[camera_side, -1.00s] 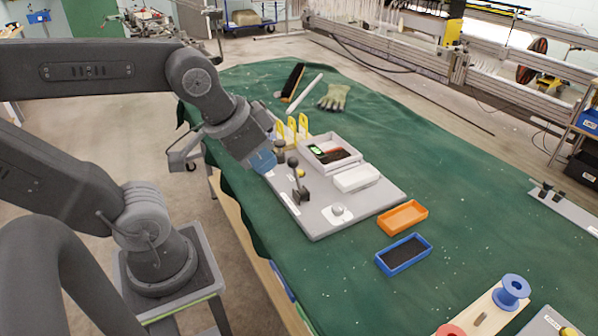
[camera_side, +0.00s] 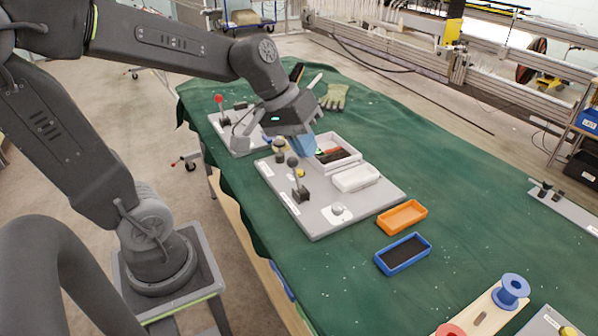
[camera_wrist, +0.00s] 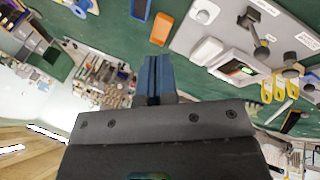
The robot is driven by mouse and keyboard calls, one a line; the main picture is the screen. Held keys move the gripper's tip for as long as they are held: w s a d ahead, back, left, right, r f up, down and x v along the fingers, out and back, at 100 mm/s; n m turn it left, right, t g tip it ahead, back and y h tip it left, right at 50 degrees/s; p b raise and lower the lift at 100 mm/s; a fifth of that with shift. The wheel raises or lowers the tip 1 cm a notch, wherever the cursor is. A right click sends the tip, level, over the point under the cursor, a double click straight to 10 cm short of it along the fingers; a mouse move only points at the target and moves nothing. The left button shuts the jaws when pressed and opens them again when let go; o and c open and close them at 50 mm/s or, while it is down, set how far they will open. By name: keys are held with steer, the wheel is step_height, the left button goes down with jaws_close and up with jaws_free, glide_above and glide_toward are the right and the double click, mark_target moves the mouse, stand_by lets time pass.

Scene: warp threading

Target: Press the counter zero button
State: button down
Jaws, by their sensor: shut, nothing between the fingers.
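The grey control panel (camera_side: 328,213) lies on the green cloth. It carries an open white box (camera_side: 348,158) with a dark inside and a small green display, partly hidden by my fingers. The green display (camera_wrist: 240,67) shows in the wrist view. A small yellow button (camera_side: 300,173) sits beside a black lever (camera_side: 297,182). A round pale button (camera_side: 338,209) is at the panel's near end. I cannot tell which one is the counter zero button. My gripper (camera_side: 307,152) has its blue fingers shut and empty, above the panel's far part; they show in the wrist view (camera_wrist: 155,68).
A white block (camera_side: 356,178) sits on the panel beside the box. An orange tray (camera_side: 402,217) and a blue tray (camera_side: 403,254) lie to the right. A second panel with a red-knobbed lever (camera_side: 220,101) stands behind.

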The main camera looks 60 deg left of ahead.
steer(key=w+a+f+n+h, duration=0.2)
steer(key=w+a+f+n, duration=0.1)
steer(key=w+a+n, duration=0.3)
steer(key=n+t+y, duration=0.1)
steer(key=n+t, duration=0.3)
steer(key=n, duration=0.7)
glide_above(299, 173)
step_height(299, 173, down, 12)
steer(key=shift+a, duration=0.25)
steer(key=shift+f, duration=4.3)
steer(key=shift+f, duration=0.15)
steer(key=shift+f, duration=0.25)
